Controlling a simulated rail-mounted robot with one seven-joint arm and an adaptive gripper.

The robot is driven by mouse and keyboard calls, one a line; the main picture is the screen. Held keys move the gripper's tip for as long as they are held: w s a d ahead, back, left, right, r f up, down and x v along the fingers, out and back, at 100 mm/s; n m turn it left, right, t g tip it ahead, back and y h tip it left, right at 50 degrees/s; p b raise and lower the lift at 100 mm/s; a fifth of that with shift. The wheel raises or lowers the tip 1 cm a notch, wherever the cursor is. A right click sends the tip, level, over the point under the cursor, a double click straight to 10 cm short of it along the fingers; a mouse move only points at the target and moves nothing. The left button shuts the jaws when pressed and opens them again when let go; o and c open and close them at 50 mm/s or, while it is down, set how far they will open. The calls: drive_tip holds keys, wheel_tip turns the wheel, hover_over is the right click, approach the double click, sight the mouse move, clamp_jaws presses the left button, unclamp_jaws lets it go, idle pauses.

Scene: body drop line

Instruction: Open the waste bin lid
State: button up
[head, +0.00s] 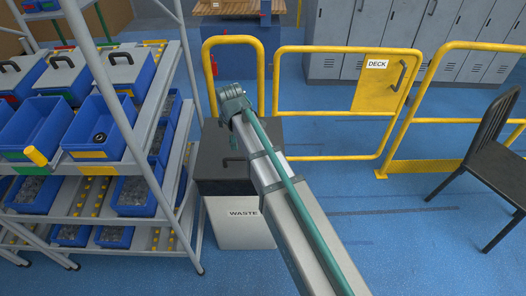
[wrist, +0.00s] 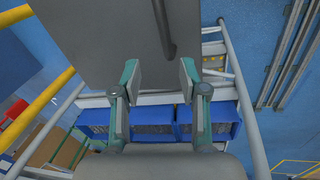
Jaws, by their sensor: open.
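The waste bin (head: 230,228) is a pale box labelled "WASTE" with a dark lid (head: 212,165) on top. The lid looks shut. My arm crosses in front of the bin and hides its right part. In the wrist view the dark grey lid (wrist: 100,35) fills the top middle, with a dark bar handle (wrist: 165,30) on it. My gripper (wrist: 159,80) is open and empty, its two fingers apart. The handle's near end shows just beyond the gap between the fingertips. I cannot tell whether anything touches. In the head view my gripper is mostly hidden at the arm's end.
A rack (head: 180,215) with blue bins stands close to the left of the waste bin. Yellow railings (head: 262,80) and a gate labelled "DECK" (head: 376,63) stand behind. A dark chair (head: 490,150) is at the right. Blue floor between bin and chair is clear.

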sight(239, 158)
drive_tip(key=shift+w+d+f+n+p, duration=0.1)
drive_tip(key=shift+w+f+n+p, duration=0.25)
drive_tip(key=shift+f, duration=1.5)
drive_tip(key=shift+w+d+f+n+p, duration=0.15)
drive_tip(key=shift+f+n+p, duration=0.25)
drive_tip(key=shift+f, duration=1.4)
drive_tip(key=shift+w+f+n+p, duration=0.35)
drive_tip(key=shift+f+p, duration=0.05)
drive_tip(key=shift+f, duration=1.45)
clamp_jaws()
